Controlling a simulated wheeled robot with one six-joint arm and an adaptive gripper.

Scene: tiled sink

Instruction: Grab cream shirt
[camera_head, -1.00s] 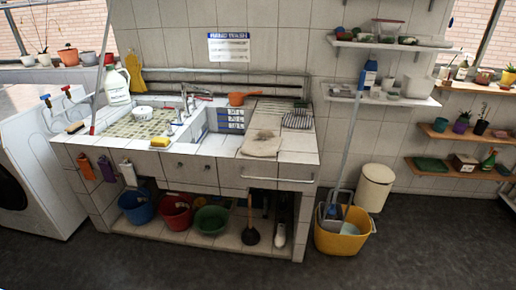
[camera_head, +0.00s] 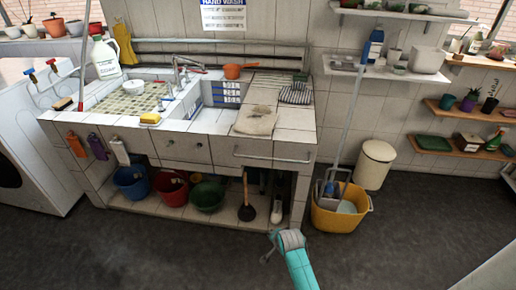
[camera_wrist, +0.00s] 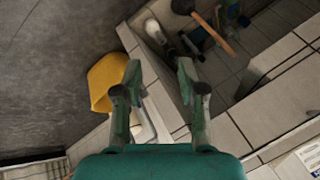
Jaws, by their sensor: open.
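The cream shirt (camera_head: 255,120) lies as a flat, folded cloth on the tiled counter, right of the sink, with a darker patch at its back. My gripper (camera_wrist: 158,80) is open and empty in the wrist view, with its two green fingers apart. In the camera_head view, the end of my teal arm shows low in front of the counter, well below and to the right of the shirt. The shirt does not show in the wrist view.
A striped cloth (camera_head: 296,95) lies behind the shirt. An orange pan (camera_head: 234,71) sits by the sink. A yellow bucket (camera_head: 338,219) with a mop stands right of the counter. Dark floor in front is clear.

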